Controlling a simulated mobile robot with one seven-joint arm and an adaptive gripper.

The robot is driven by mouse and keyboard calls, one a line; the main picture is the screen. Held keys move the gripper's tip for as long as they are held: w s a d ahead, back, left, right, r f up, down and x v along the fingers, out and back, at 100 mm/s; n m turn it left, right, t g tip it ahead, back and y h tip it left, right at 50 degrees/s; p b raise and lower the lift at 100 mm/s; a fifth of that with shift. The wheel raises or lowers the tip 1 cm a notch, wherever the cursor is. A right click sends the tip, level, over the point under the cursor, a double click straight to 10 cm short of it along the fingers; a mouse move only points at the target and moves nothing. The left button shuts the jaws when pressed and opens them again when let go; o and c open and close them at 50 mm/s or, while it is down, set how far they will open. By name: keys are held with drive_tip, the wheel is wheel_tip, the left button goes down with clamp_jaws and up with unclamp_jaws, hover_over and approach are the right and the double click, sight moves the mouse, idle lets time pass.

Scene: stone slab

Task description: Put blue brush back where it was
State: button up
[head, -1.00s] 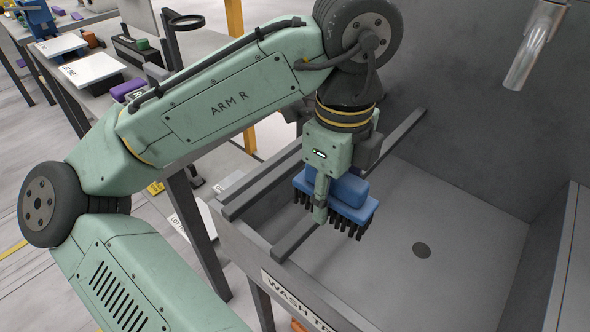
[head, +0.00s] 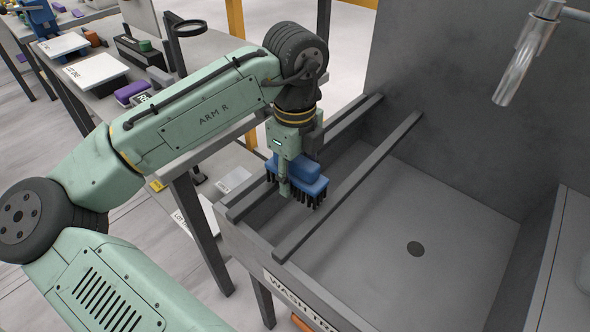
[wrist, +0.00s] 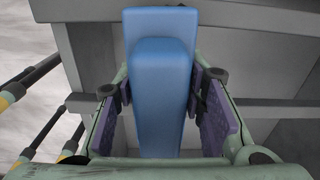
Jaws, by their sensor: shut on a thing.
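The blue brush (head: 300,177) has a raised blue grip on top and black bristles pointing down. My gripper (head: 284,178) is shut on the brush by its grip. It holds the brush upright over the left end of the wash trough (head: 400,265), around the two dark rails (head: 350,185) there. In the wrist view the blue brush (wrist: 160,85) sits between the two purple finger pads. The head view does not show clearly whether the bristles touch a rail.
A bench at the back left holds white boards (head: 95,72), a purple block (head: 131,92) and a ring-shaped stand (head: 188,27).

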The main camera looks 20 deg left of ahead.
drive_tip(key=shift+f, duration=0.1)
drive_tip(key=shift+f, duration=0.35)
drive_tip(key=o, duration=1.2)
drive_tip(key=shift+r+b, duration=0.1)
drive_tip(key=shift+b, duration=0.4)
drive_tip(key=r, duration=0.7)
drive_tip(key=r+b, duration=0.1)
drive_tip(key=r, duration=0.3)
drive_tip(key=shift+w, duration=0.3)
